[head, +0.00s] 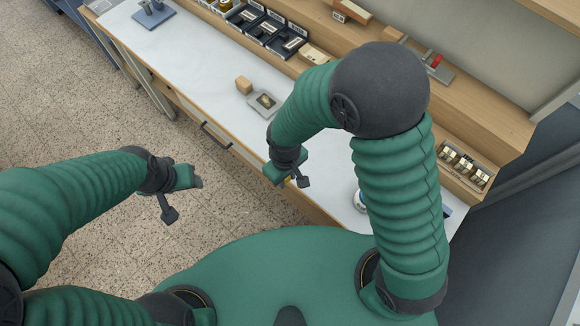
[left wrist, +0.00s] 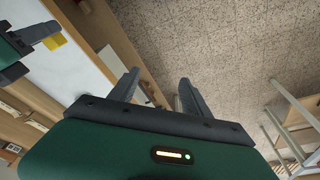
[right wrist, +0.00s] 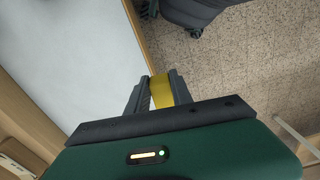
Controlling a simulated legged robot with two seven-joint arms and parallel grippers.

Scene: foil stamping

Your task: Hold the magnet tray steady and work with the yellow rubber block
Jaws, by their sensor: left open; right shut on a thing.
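The yellow rubber block (right wrist: 161,93) is between the fingers of my right gripper (right wrist: 158,90), which is shut on it. It also shows as a yellow piece in the left wrist view (left wrist: 55,42) and is mostly hidden in the head view. My right gripper (head: 291,180) is over the bench's front edge. A small grey metal tray (head: 259,110), apparently the magnet tray, lies on the white bench top with a small brownish thing in it. No gripper touches it. My left gripper (left wrist: 158,90) is open and empty, out over the floor; it also shows in the head view (head: 197,182).
A small wooden block (head: 243,85) is beside the grey tray. Dark cases (head: 268,30) stand along the back, below a wooden shelf (head: 480,105). A wooden box of brass pieces (head: 464,166) is at right. The white bench top (head: 205,65) is clear left of the tray.

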